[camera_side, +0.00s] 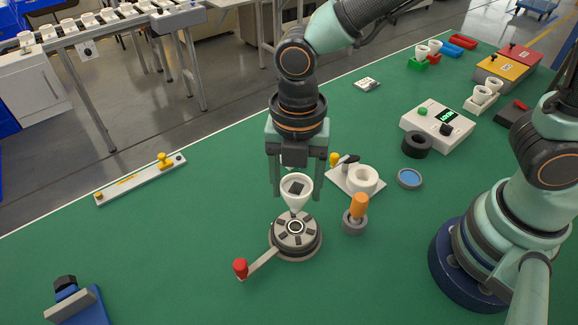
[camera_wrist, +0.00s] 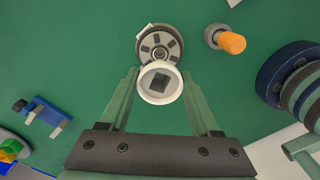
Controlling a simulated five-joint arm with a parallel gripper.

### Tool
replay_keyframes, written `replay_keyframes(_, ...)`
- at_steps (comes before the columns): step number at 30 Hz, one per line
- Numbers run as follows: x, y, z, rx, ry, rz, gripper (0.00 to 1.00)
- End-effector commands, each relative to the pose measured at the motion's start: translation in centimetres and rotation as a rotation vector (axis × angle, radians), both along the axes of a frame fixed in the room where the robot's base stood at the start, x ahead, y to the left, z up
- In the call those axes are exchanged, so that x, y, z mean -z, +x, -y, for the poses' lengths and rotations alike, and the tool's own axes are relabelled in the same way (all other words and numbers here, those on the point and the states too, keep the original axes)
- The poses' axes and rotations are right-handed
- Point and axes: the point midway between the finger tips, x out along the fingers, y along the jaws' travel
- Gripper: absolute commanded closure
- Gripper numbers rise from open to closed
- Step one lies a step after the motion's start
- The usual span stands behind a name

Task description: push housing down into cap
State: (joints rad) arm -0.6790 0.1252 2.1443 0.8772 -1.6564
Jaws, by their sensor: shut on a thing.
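A white funnel-shaped housing (camera_side: 297,191) with a dark square inside its wide mouth is held upright, narrow end down. My gripper (camera_side: 298,190) is shut on it, with one finger on each side. In the wrist view the housing (camera_wrist: 160,97) sits between the fingers. Below it is a round grey fixture (camera_side: 314,240) with dark pads around its top and a pale ring (camera_side: 295,227) at its centre, which may be the cap. The narrow end appears above the fixture's far part in the side view; I cannot tell whether it touches anything.
A crank with a red knob (camera_side: 240,268) sticks out front left of the fixture. An orange-handled tool (camera_side: 358,206) stands close at its right. A white holder (camera_side: 362,180) and a blue-topped dish (camera_side: 409,178) are behind right.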

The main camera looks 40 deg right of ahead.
Motion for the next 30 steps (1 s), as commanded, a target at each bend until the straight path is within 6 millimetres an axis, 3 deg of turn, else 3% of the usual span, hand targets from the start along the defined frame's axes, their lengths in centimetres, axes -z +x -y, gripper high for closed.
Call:
replay_keyframes(13,3.7,0.0,0.1,0.001,-0.002,-0.002,0.89)
replay_keyframes(30,4.4,0.0,0.0,0.001,-0.001,-0.001,0.89)
